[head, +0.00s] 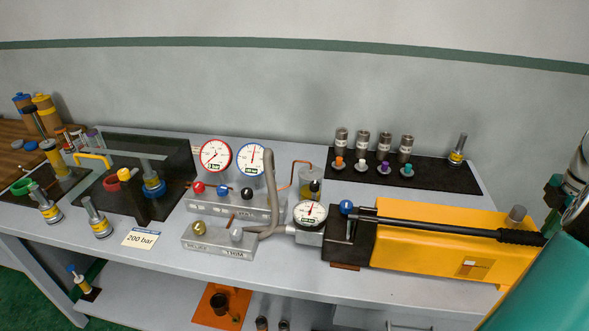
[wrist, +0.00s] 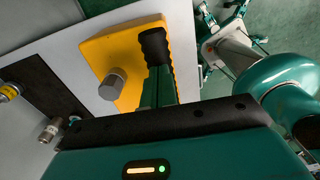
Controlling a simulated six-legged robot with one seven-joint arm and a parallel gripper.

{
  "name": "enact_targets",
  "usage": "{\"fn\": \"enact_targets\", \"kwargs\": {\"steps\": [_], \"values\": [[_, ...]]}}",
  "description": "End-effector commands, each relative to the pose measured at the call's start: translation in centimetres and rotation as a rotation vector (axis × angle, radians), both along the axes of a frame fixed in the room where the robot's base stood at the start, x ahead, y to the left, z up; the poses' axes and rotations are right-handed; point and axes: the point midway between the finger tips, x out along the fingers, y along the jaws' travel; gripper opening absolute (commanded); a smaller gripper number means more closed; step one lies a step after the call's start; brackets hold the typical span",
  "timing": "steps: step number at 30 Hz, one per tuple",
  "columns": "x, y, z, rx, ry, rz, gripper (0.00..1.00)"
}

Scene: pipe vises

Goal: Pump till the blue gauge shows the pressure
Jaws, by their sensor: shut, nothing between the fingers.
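The blue-rimmed gauge (head: 251,158) stands behind the valve block beside the red-rimmed gauge (head: 215,155); its needle points roughly upward, but its scale is too small to read. A card (head: 141,239) reads 200 bar. The yellow hand pump (head: 430,240) lies at the right of the bench, with its long black lever (head: 455,228) lying low along its top. My gripper (wrist: 157,45) is shut and empty over the pump's right end in the wrist view, beside the grey cap (wrist: 112,83). The lever is not clearly visible there. In the head view my teal arm covers the bottom right corner.
Valve blocks with coloured knobs (head: 235,205) and a small gauge (head: 310,213) stand left of the pump. A black mat (head: 440,178) with several fittings lies behind it. A vise (head: 130,190) and loose fittings are at the left. A lower shelf (head: 150,300) runs below.

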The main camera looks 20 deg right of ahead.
Motion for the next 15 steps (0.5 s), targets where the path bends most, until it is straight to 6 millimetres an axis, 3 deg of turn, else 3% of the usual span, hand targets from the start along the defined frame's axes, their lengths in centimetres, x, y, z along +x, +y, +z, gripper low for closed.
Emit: {"fn": "enact_targets", "kwargs": {"steps": [9, 15], "values": [[0.4, 0.4, 4.9, -0.007, -0.004, 0.001, 0.00], [0.5, 0.6, 6.4, -0.005, -0.003, 0.001, 0.00]]}}
